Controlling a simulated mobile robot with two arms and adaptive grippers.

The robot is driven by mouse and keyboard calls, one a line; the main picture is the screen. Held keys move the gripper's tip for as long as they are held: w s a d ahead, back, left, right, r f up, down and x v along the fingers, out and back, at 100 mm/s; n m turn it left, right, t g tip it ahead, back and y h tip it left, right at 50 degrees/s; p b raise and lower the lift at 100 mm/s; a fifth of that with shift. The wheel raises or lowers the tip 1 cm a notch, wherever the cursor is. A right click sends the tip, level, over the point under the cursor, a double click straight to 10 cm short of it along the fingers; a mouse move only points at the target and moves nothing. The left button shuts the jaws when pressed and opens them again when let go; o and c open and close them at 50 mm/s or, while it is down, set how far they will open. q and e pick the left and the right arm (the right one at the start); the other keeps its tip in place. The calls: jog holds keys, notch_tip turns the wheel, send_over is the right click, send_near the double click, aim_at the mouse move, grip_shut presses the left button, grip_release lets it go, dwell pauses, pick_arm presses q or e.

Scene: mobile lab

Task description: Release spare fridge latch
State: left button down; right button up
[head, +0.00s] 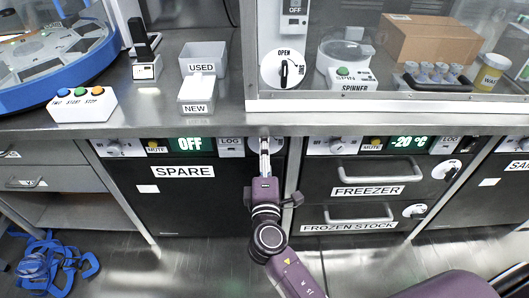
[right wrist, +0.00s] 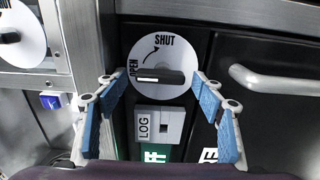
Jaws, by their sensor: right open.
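The spare fridge (head: 185,200) has a black front, a SPARE label and a display reading OFF. Its latch is a white dial (right wrist: 171,57) marked OPEN and SHUT with a black bar handle (right wrist: 168,77). The bar lies level in the right wrist view, its white mark at the left end, near OPEN. In the head view the gripper mostly hides this dial. My right gripper (head: 264,150) is at the latch. In the right wrist view its blue-padded fingers (right wrist: 160,97) are spread on both sides of the bar, apart from it. My left gripper is not in view.
A LOG plate (right wrist: 158,123) sits beside the dial. The freezer (head: 360,180) stands to the right. The steel counter (head: 140,120) overhangs above and holds a NEW box (head: 197,92). A blue strap (head: 50,265) lies on the floor at left.

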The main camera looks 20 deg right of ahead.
jog(key=v, duration=1.2)
